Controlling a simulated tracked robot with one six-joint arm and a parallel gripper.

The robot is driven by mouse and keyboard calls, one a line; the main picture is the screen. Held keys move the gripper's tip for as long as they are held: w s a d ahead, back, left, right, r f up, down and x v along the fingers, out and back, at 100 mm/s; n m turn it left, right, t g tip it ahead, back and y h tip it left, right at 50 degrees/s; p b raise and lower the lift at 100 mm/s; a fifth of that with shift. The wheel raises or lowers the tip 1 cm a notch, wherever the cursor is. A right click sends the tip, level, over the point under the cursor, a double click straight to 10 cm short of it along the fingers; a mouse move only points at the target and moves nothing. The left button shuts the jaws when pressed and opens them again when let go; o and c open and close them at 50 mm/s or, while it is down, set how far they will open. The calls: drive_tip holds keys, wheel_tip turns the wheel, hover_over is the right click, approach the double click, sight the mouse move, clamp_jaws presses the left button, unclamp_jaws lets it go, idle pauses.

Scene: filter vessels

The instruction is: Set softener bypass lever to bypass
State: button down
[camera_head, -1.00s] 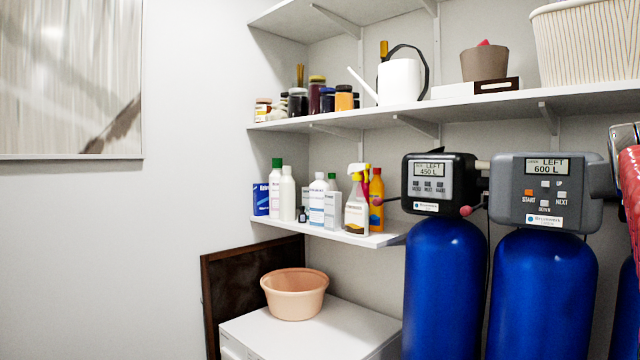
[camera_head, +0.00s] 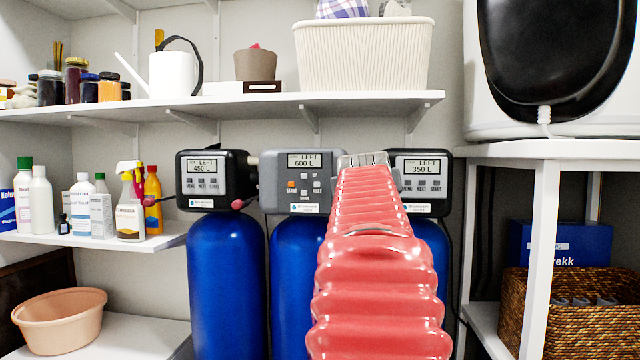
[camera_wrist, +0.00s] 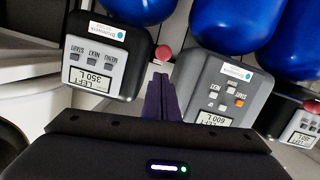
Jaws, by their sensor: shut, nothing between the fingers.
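Three blue vessels stand in a row, each with a control head: 450 L (camera_head: 214,180), 600 L (camera_head: 302,183) and 350 L (camera_head: 423,183). I cannot read which is the softener. A red-knobbed lever (camera_head: 238,204) sits between the 450 L and 600 L heads; another (camera_head: 150,201) is left of the 450 L head. The upside-down wrist view shows a red knob (camera_wrist: 163,53) between the 350 L and 600 L heads, just beyond my gripper (camera_wrist: 160,80). My gripper is shut and empty; contact with the knob is unclear. My red-sleeved arm hides this knob in the head view.
A shelf with bottles (camera_head: 100,205) is at left, above a peach bowl (camera_head: 60,320). An upper shelf (camera_head: 300,104) carries a ribbed basket (camera_head: 363,55). A white table (camera_head: 560,150) with a wicker basket (camera_head: 570,315) below stands at right.

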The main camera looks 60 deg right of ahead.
drive_tip(key=shift+s+d+f, duration=0.1)
drive_tip(key=shift+f, duration=0.7)
drive_tip(key=shift+s+d+f, duration=0.1)
